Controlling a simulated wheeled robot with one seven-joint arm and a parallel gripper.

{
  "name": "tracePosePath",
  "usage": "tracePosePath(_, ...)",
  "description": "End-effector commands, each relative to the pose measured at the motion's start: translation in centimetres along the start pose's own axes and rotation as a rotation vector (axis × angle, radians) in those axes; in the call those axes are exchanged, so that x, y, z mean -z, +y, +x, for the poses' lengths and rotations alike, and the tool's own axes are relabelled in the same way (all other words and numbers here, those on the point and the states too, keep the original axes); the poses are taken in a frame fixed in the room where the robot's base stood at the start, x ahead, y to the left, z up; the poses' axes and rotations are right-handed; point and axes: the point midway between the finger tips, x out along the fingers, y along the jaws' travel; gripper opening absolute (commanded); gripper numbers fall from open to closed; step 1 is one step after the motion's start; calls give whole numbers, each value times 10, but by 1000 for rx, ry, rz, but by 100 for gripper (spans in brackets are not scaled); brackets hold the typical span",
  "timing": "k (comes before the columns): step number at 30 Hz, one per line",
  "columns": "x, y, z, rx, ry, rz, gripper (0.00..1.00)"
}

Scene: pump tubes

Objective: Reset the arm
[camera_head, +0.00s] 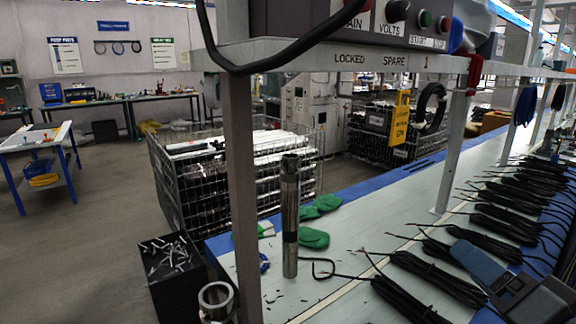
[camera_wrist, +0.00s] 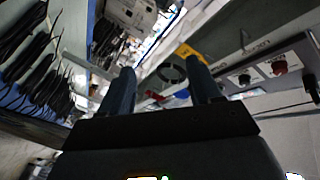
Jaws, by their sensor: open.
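In the wrist view, my gripper (camera_wrist: 163,72) is open. Its two dark blue fingers stand well apart with nothing held between them. It is in the air, tilted, with the bench and its cables to the left of the picture and the control box to the right. In the head view, a steel pump tube (camera_head: 290,215) stands upright on the bench, apart from my gripper. Its foot is near a thin black cable. The wrist view does not clearly show this tube.
Several black cable bundles (camera_head: 420,280) lie along the bench (camera_head: 345,225). A control box (camera_head: 375,15) sits on the shelf (camera_head: 310,58) above, carried by upright posts (camera_head: 240,180). A yellow tag (camera_head: 400,118) hangs there. Green gloves (camera_head: 314,238) lie behind the tube; a wire crate (camera_head: 185,195) stands beyond.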

Motion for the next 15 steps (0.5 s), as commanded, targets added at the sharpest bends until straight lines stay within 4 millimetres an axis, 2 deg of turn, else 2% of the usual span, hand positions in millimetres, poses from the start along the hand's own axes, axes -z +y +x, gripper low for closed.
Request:
tracePosePath(1,-18,11,-12,-31,-3,-10,63)
tracePosePath(6,-62,40,-52,-119,5,-86,63)
tracePosePath(11,-97,59,-98,-190,0,-179,63)
tracePosePath(15,-123,68,-141,-239,-17,-275,63)
